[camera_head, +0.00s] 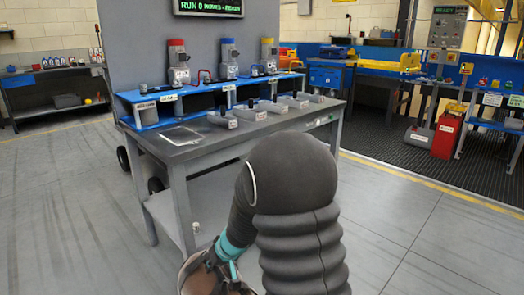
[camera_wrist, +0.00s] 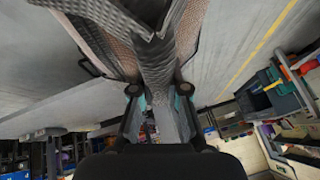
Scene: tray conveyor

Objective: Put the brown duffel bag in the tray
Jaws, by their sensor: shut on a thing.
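My gripper (camera_head: 222,264) is low in the head view, in front of the grey bench. It is shut on the brown duffel bag (camera_head: 194,274), of which only a small part shows at the bottom edge. In the wrist view my gripper (camera_wrist: 160,97) has its two fingers on either side of a grey folded part of the bag. The brown and grey body of the bag (camera_wrist: 115,48) fills the top middle there. My dark arm hides part of the scene. I cannot tell a tray for the bag with certainty.
The grey bench (camera_head: 190,152) carries a blue rack (camera_head: 150,115), a flat panel (camera_head: 182,136) and several small grey blocks with black handles. A red bin (camera_head: 446,135) and a blue and yellow conveyor-like station (camera_head: 372,66) stand at the right back. Floor at the left is clear.

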